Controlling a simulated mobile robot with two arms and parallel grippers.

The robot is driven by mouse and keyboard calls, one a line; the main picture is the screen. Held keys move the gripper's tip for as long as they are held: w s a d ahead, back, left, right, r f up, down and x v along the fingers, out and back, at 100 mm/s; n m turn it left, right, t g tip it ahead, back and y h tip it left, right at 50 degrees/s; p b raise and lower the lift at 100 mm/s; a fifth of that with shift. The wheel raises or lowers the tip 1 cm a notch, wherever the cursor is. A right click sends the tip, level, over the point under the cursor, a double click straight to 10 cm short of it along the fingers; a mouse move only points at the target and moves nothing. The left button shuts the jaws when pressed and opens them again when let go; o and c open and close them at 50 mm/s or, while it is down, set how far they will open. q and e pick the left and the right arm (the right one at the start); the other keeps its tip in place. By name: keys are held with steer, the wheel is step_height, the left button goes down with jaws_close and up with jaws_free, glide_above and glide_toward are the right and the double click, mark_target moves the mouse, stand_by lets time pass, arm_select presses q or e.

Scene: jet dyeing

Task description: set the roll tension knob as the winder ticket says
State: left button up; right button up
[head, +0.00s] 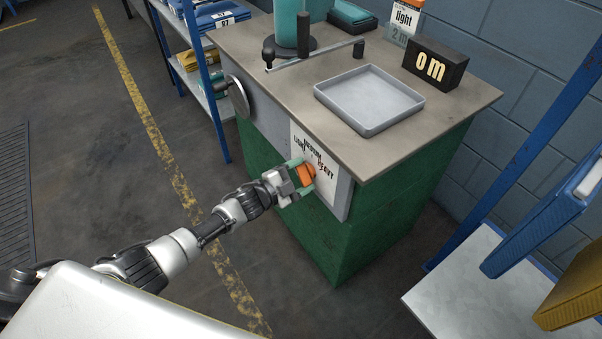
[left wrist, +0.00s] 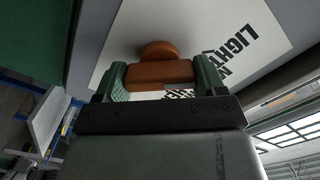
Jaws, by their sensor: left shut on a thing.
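The orange roll tension knob (head: 306,173) sits on a white dial plate (head: 327,191) on the front of the green winder cabinet. The plate reads LIGHT, MEDIUM and HEAVY. My left gripper (head: 302,176) is shut on the knob; the left wrist view shows the knob's orange bar (left wrist: 158,72) between the green finger pads. The knob's exact setting is hard to read behind the fingers. The winder ticket (head: 404,20) stands at the back of the cabinet top and reads "light" and "2 m". My right gripper is not in view.
On the cabinet top are a grey tray (head: 369,100), a black "0 m" counter (head: 435,64) and a teal roll (head: 292,22) by a crank bar. A handwheel (head: 238,99) juts from the cabinet side.

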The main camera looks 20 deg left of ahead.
arm_select(q)
steer(key=shift+n, duration=0.5)
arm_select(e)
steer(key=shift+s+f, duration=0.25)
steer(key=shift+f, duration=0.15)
arm_select(q)
steer(key=shift+f, duration=0.1)
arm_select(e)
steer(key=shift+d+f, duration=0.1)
arm_select(q)
steer(key=o, duration=0.9)
steer(key=shift+s+a, duration=0.1)
steer(key=p+v, duration=0.1)
steer(key=v, duration=0.9)
steer(key=shift+s+a, duration=0.2)
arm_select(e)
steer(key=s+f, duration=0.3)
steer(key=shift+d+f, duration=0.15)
